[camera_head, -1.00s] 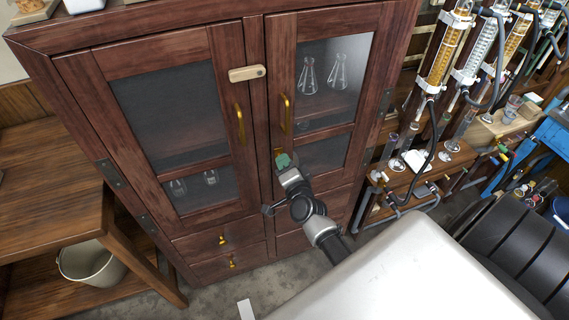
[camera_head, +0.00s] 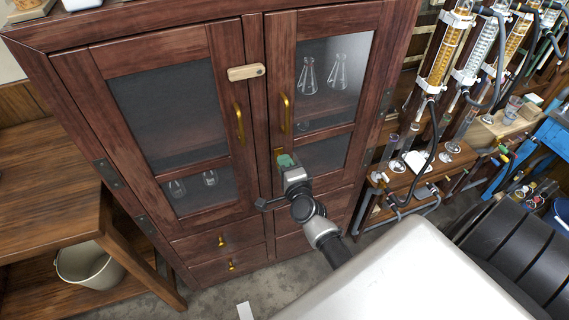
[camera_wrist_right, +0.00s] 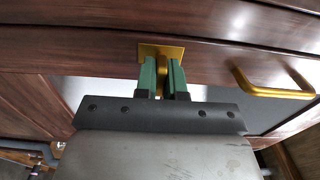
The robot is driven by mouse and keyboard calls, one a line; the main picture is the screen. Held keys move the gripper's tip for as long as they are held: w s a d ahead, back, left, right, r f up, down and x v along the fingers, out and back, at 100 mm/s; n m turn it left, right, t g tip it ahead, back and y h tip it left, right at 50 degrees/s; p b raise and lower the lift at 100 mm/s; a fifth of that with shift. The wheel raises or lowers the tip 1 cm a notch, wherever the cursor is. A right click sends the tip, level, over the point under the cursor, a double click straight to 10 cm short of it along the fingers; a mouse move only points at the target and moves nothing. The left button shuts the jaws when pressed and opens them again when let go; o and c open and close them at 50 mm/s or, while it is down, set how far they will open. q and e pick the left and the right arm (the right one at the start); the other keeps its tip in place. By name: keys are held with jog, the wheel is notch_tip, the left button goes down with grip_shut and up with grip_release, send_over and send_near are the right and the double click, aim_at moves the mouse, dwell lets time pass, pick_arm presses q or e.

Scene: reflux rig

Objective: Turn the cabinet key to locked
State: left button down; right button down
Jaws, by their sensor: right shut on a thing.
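The dark wooden cabinet (camera_head: 254,120) stands ahead with both glass doors closed. A brass lock plate (camera_wrist_right: 174,50) sits on the right door's frame, below the brass handle (camera_head: 286,114). The brass key (camera_wrist_right: 162,72) stands out from the plate, between the green finger pads. My right gripper (camera_head: 286,160) is at the lock and shut on the key; its pads also show in the right wrist view (camera_wrist_right: 163,78). The key is mostly hidden by my gripper in the head view. My left gripper is not in view.
A wooden latch bar (camera_head: 246,72) lies across the top of the door gap. Glass flasks (camera_head: 322,76) stand behind the right door. Glass columns with hoses (camera_head: 443,55) stand on a rack at the right. A wooden table (camera_head: 50,190) and bucket (camera_head: 88,268) are at the left.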

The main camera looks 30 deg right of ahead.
jog(key=c, duration=1.2)
grip_release()
jog(key=b+v, duration=0.1)
jog(key=v, duration=1)
jog(key=shift+w, duration=0.1)
jog(key=s+a+f+n+g+y, duration=0.2)
jog(key=s+a+f+n+g, duration=0.15)
jog(key=f, duration=0.65)
jog(key=s+a+f+n+g+y, duration=0.15)
jog(key=s+f+n, duration=0.3)
jog(key=f, duration=0.55)
jog(key=s+a+f+n+g+y, duration=0.1)
jog(key=s+a+f+n+g, duration=0.3)
jog(key=f, duration=0.5)
jog(key=s+f+n+g, duration=0.2)
jog(key=s+f+n, duration=0.1)
jog(key=s, duration=0.4)
jog(key=s+d+f+n+g, duration=0.1)
jog(key=s+f+n+g, duration=0.2)
jog(key=s+f, duration=0.3)
jog(key=s+d+f+n+g, duration=0.1)
jog(key=s+f+n, duration=0.3)
jog(key=s, duration=0.5)
jog(key=shift+s+d+f+n+g+h, duration=0.1)
jog(key=shift+f+n+g+h, duration=0.2)
jog(key=shift+n+g, duration=0.35)
